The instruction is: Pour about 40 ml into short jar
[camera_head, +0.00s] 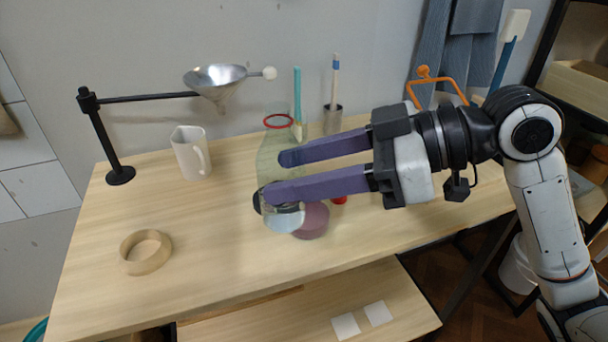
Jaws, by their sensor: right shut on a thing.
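My right gripper (278,175) has purple fingers and comes in from the right. It is shut on a clear, greenish glass bottle (268,170) with a red ring at its top. The bottle looks about upright, and its pale, bluish lower end (284,222) shows below the near finger. The fingers hide part of it. A low, round mauve thing (313,221) is just right of the bottle's lower end, partly hidden; I cannot tell whether it is the short jar. My left gripper is not in view.
A wooden ring (146,252) lies front left. The table (210,245) is clear between ring and bottle.

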